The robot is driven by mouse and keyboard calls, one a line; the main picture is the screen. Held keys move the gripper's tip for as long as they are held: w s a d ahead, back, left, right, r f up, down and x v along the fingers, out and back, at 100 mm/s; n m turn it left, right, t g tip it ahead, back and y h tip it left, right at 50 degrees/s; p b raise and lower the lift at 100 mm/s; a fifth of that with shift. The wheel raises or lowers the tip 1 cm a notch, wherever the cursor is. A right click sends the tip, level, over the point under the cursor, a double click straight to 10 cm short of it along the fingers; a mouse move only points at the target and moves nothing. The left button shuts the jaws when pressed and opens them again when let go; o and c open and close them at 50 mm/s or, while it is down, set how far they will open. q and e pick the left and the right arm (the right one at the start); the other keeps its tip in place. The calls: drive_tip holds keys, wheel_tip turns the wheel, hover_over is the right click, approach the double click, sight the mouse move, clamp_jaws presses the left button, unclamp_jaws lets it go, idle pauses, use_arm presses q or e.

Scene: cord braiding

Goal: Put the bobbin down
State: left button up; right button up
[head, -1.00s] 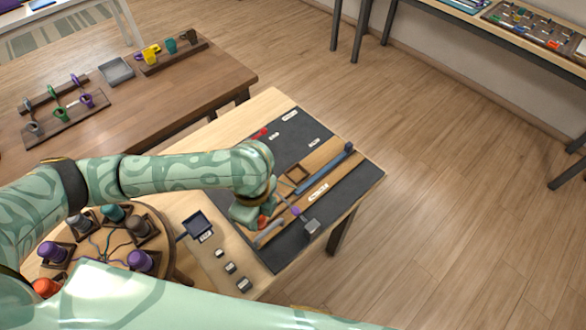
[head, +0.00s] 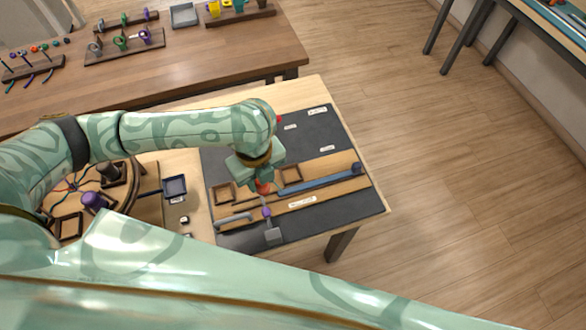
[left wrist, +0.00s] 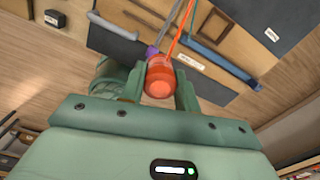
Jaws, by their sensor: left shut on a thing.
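My left gripper (head: 262,178) is shut on an orange bobbin (head: 263,188), held above the wooden strip of the work board. In the left wrist view the bobbin (left wrist: 160,77) sits between the two fingers (left wrist: 159,88), and an orange cord runs up from it. In the head view the gripper is between two square wooden frames, one at the left (head: 223,194) and one at the right (head: 291,180). Both frames look empty. I cannot tell how high the bobbin is above the strip. My right gripper is not in view.
A blue bar (head: 320,183) lies right of the gripper. A round stand with a purple bobbin (head: 94,201) is at left, beside a small dark tray (head: 175,186). The board's back is mostly clear.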

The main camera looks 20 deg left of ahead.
use_arm(q)
drive_tip(key=w+d+f+b, duration=0.1)
drive_tip(key=w+f, duration=0.1)
drive_tip(key=w, duration=0.1)
drive_tip(key=w+d+f+b, duration=0.1)
drive_tip(key=w+f+b, duration=0.1)
drive_tip(key=w+f, duration=0.1)
drive_tip(key=w+d+f+b, duration=0.1)
drive_tip(key=w+f+b, duration=0.1)
drive_tip(key=w, duration=0.3)
drive_tip(key=shift+f, duration=0.75)
drive_tip(key=shift+w+f+b, duration=0.35)
drive_tip(key=shift+b, duration=0.15)
wheel_tip(320, 180, down, 3)
drive_tip(key=shift+w+d+f+b, duration=0.1)
drive_tip(key=shift+w+f+b, duration=0.1)
drive_tip(key=shift+b, duration=0.55)
drive_tip(key=shift+r, duration=0.1)
drive_tip(key=shift+s+f, duration=0.1)
drive_tip(key=shift+f, duration=0.15)
drive_tip(key=o, duration=1)
drive_tip(key=shift+f, duration=0.1)
